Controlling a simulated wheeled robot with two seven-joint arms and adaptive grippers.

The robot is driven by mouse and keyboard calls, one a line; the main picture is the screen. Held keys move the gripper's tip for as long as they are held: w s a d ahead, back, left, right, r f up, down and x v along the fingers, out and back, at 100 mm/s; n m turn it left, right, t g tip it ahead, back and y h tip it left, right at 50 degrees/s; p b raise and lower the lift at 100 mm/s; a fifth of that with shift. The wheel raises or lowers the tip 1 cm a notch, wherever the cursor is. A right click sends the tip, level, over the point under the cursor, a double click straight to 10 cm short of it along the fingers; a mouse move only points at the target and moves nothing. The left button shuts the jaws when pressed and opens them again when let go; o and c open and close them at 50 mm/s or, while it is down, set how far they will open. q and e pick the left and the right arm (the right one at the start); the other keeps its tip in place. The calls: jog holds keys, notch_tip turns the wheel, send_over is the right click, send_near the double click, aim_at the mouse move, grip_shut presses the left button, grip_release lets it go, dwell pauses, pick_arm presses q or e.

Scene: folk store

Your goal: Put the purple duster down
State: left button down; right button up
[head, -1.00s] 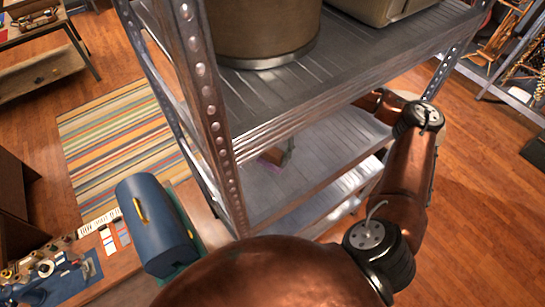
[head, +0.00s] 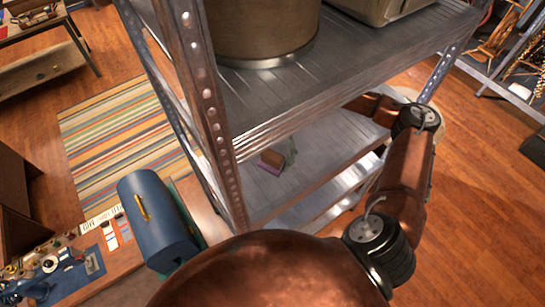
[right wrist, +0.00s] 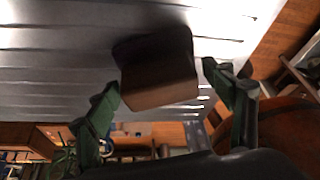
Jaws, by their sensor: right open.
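The purple duster (head: 271,161) sits on the middle metal shelf, partly behind the upper shelf's edge. A brown block shows on top, with a purple edge beneath it. In the right wrist view the duster (right wrist: 160,75) appears as a brown, dark-topped block against the grey shelf. My right gripper (right wrist: 161,80) is open, with its green fingers spread to either side of the duster and gaps visible beside it. In the head view only a small greenish part of the right gripper (head: 291,151) shows beside the duster. My left gripper is not in view.
The upper shelf (head: 300,97) carries a large round container (head: 262,30) and a light box (head: 375,8). A perforated metal post (head: 205,110) stands at the near corner. The middle shelf has bare room around the duster. A blue case (head: 158,225) is at lower left.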

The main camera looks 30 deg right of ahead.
aim_at(273, 154)
jog(key=shift+r, duration=0.2)
jog(key=shift+w+d+r, duration=0.1)
jog(key=shift+d+r, duration=0.05)
jog(key=shift+r, duration=0.1)
jog(key=b+v, duration=0.2)
jog(key=v, duration=0.4)
jog(key=shift+r, duration=0.1)
jog(key=shift+d+r, duration=0.15)
jog(key=shift+r, duration=0.2)
